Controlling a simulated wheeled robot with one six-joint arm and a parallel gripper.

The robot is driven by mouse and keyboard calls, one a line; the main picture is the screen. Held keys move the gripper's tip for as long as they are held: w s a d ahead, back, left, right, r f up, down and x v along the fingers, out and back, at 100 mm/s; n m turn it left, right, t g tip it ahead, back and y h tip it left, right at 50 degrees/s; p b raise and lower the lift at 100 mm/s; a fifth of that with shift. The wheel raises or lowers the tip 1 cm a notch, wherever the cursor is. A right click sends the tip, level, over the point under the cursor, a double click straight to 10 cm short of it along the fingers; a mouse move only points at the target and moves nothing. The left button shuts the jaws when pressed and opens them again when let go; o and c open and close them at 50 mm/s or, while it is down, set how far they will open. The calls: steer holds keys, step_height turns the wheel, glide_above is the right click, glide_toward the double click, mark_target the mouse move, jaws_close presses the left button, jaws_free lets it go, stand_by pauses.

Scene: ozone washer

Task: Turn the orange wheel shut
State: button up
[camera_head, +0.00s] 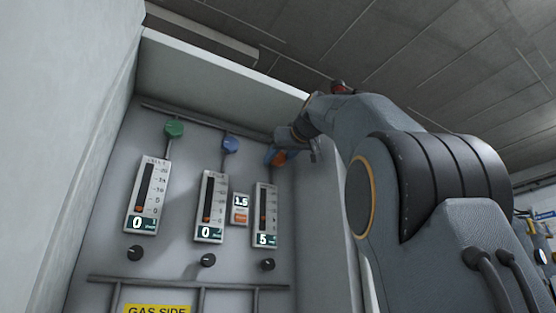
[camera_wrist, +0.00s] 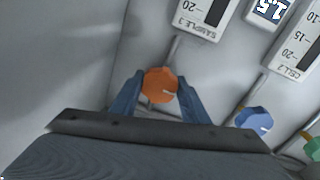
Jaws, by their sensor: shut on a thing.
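The orange wheel (camera_wrist: 157,86) sits on its pipe above the gauge marked SAMPLE 3 in the wrist view. The gauge below the wheel (camera_head: 265,215) reads 5.
A blue wheel (camera_head: 230,145) and a green wheel (camera_head: 174,129) stand to the left, above gauges that read 0. A small display (camera_head: 240,208) reads 1.5. Black knobs (camera_head: 208,260) line the panel below. A side wall and an overhanging top close in the panel.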

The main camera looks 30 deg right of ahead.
steer(key=shift+w+f, duration=0.1)
steer(key=shift+f, duration=0.05)
steer(key=o, duration=1)
steer(key=shift+o, duration=0.2)
steer(key=s+b, duration=0.3)
steer(key=s, duration=0.5)
steer(key=shift+a, duration=0.25)
steer(key=shift+d, duration=0.1)
